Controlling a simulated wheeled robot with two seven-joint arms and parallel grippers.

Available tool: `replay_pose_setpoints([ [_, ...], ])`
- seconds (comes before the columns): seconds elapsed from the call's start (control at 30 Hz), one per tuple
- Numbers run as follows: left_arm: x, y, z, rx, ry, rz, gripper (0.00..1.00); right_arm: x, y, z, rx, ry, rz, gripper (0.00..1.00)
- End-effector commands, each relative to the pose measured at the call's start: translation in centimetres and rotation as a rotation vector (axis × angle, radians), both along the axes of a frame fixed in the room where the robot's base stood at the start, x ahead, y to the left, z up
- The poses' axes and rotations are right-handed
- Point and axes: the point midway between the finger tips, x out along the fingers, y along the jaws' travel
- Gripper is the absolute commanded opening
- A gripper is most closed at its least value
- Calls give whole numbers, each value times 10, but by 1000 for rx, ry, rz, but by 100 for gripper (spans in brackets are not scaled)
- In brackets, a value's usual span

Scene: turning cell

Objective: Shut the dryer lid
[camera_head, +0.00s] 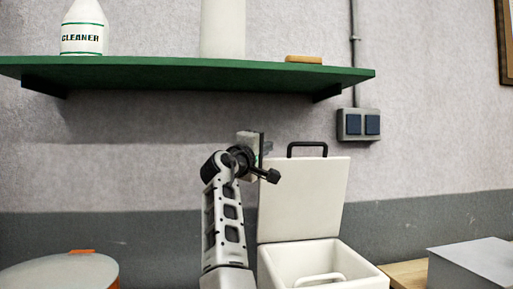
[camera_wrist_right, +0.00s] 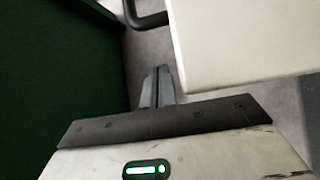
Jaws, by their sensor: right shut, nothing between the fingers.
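The dryer is a white box (camera_head: 350,267) at the lower middle right in the head view. Its white lid (camera_head: 303,200) stands raised, with a black handle (camera_head: 307,147) on its top edge. A pale bar-like handle shows inside the box. My right gripper (camera_head: 267,148) is just left of the lid's top corner, partly hidden by its own wrist. In the right wrist view its fingers (camera_wrist_right: 158,87) are shut and empty, with the lid (camera_wrist_right: 240,40) beside them on the right and the black handle (camera_wrist_right: 150,18) beyond. My left gripper is not in view.
A green shelf (camera_head: 180,70) with a cleaner bottle (camera_head: 84,30) hangs above my right gripper; it also fills the left of the wrist view (camera_wrist_right: 60,60). A switch box (camera_head: 358,125) is on the wall. A grey box (camera_head: 475,262) stands right, a round lidded container (camera_head: 60,272) left.

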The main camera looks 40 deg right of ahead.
Motion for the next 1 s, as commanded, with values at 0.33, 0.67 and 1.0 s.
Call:
replay_pose_setpoints([
  [0.33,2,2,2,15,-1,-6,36,-12,-19,-1,2,-3,2,0],
  [0.67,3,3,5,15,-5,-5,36,-31,-20,-5,1,0,2,0],
  [1.0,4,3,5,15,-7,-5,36,-32,-20,-6,0,0,1,0],
])
